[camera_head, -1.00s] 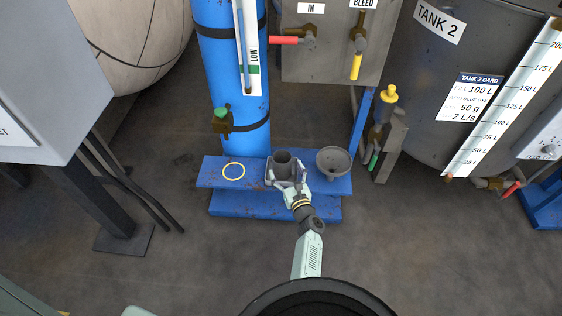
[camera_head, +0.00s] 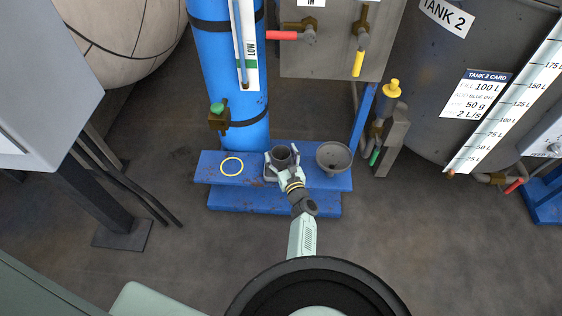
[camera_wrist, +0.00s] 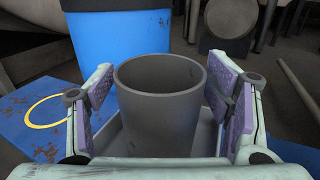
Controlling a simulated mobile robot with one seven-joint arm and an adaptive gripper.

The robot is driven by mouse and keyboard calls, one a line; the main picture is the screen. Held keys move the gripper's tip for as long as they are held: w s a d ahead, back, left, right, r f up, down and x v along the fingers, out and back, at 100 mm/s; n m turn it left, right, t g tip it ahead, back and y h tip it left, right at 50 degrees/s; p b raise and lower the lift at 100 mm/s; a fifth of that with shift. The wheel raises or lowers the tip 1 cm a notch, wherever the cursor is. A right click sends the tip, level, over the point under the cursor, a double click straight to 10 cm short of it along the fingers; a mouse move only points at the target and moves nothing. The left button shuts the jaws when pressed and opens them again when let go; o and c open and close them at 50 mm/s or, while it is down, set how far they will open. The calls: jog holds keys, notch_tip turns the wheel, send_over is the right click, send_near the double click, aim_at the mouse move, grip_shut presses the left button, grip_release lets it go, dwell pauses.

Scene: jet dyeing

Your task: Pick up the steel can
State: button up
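The steel can (camera_head: 281,158) is a dark grey open-topped cylinder. My gripper (camera_head: 283,156) has one finger on each side of the can. The wrist view shows the two purple-padded fingers of my gripper (camera_wrist: 162,98) spread around it, with gaps beside the lower wall. The can's base is hidden behind my gripper's palm.
The yellow ring (camera_head: 232,167) lies left of the can. The grey bowl (camera_head: 334,157) stands close on the right. A blue cylinder (camera_head: 229,80) rises behind, with a brass valve (camera_head: 218,118). Tank 2 (camera_head: 440,100) is at right. The floor in front is clear.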

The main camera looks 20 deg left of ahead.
jog(key=c, duration=1.1)
jog(key=shift+r, duration=0.1)
